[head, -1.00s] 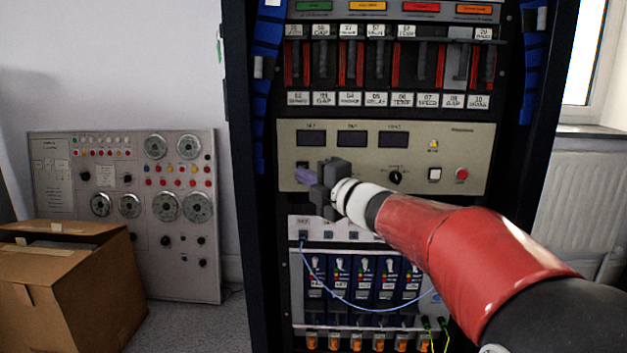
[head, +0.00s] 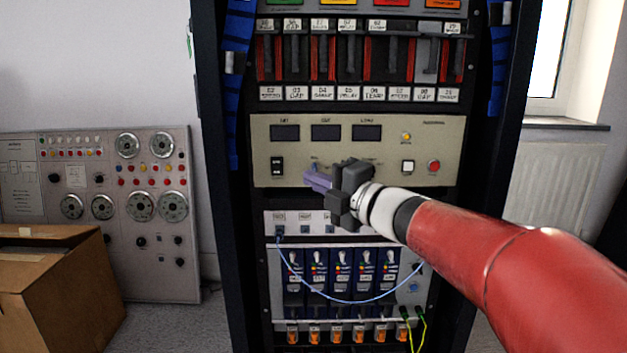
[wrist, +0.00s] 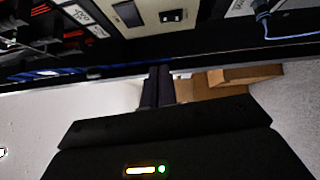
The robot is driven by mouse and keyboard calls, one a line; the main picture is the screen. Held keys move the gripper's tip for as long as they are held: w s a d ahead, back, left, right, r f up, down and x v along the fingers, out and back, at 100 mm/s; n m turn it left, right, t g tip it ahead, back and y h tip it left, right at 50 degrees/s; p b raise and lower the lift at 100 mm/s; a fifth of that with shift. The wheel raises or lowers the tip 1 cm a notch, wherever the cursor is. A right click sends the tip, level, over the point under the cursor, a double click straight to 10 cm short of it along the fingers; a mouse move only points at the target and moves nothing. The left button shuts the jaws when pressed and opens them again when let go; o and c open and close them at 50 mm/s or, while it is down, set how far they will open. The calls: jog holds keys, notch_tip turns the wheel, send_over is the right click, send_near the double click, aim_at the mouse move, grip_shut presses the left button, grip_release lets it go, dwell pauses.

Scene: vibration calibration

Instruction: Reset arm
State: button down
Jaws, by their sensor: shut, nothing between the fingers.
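My red and white arm reaches in from the lower right of the head view. My gripper (head: 318,182) is in front of the beige control panel (head: 280,128) of the rack, pointing left. Its purplish fingers are together with nothing between them. In the wrist view the dark fingers (wrist: 158,86) show side by side at the middle, pointing away over the floor side of the rack front. The gripper covers part of the beige panel's lower middle, including its knob. Whether it touches the panel cannot be told.
The tall black rack (head: 216,175) holds switch rows above and blue modules (head: 343,285) below, with a light blue cable (head: 345,301) looped across them. A cardboard box (head: 60,300) stands at lower left, before a grey dial panel (head: 100,225). A radiator (head: 553,190) is at right.

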jog(key=s+d+f+m+h+p, duration=0.2)
jog(key=s+d+m+h, duration=0.2)
jog(key=d+m+h, duration=0.45)
jog(key=s+d+f+m+h+p, duration=0.15)
jog(key=s+d+m+h, duration=0.4)
jog(key=m, duration=0.55)
jog(key=s+a+f+m+g, duration=0.1)
jog(key=s+f+m+g, duration=0.3)
jog(key=s+f, duration=0.3)
jog(key=s+a+f+m+g+y+p, duration=0.1)
jog(key=s+f+m+g, duration=0.2)
jog(key=s+f, duration=0.3)
jog(key=s+g, duration=0.1)
jog(key=s, duration=0.4)
jog(key=shift+s+a+f+m, duration=0.15)
jog(key=shift+s+f+m, duration=0.15)
jog(key=shift+f+m, duration=0.1)
